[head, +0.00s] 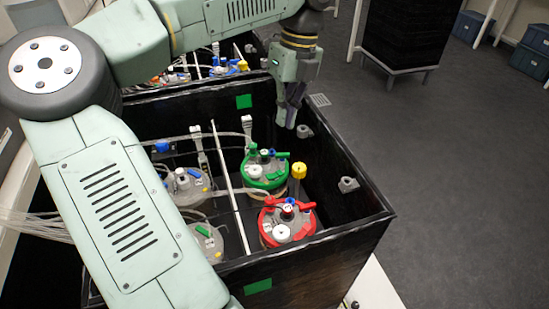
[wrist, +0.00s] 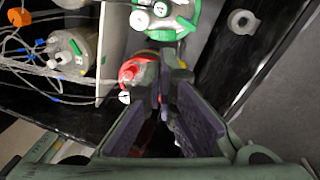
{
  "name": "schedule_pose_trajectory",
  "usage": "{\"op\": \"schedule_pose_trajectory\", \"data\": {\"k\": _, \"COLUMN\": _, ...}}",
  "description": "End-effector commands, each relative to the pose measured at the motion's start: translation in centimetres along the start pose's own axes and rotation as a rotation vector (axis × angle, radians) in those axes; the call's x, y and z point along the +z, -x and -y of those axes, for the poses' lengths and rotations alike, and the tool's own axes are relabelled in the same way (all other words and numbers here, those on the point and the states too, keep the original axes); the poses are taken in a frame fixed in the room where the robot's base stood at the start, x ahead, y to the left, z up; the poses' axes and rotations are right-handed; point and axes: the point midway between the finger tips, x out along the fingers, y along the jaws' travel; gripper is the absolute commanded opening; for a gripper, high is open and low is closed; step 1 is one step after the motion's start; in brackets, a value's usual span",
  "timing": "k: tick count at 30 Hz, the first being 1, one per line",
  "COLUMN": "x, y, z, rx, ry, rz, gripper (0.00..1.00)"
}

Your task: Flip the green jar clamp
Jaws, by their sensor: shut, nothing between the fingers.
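The jar with a green ring on its lid (head: 265,172) stands in the right compartment of the black box, behind the red-ringed jar. Part of its green lid (wrist: 192,22) shows at the top of the wrist view. Grey clamp-like fittings sit on the inner right wall, one near the far corner (head: 304,131) and one nearer (head: 347,185); one also shows in the wrist view (wrist: 243,22). I cannot tell which belongs to the green jar. My gripper (head: 288,122) points down near the box's far right corner, its fingertips (wrist: 172,68) shut and empty.
The red-ringed jar (head: 287,222) stands nearest the front, with a yellow-capped post (head: 299,171) beside it. Clear tubes (head: 200,135) cross the box.

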Motion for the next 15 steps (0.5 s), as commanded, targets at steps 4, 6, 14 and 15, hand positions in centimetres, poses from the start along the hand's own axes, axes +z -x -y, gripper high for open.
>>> {"op": "schedule_pose_trajectory", "data": {"k": 4, "x": 0.0, "y": -1.1, "z": 0.0, "rx": 0.000, "ry": 0.000, "rz": -0.002, "gripper": 0.00}}
{"op": "schedule_pose_trajectory", "data": {"k": 6, "x": 0.0, "y": -2.1, "z": -0.1, "rx": 0.002, "ry": -0.001, "rz": -0.003, "gripper": 0.00}}
{"op": "schedule_pose_trajectory", "data": {"k": 14, "x": -0.1, "y": -7.6, "z": -0.1, "rx": 0.000, "ry": -0.002, "rz": -0.005, "gripper": 0.00}}
{"op": "schedule_pose_trajectory", "data": {"k": 15, "x": -0.1, "y": -8.4, "z": -0.1, "rx": 0.002, "ry": -0.002, "rz": -0.005, "gripper": 0.00}}
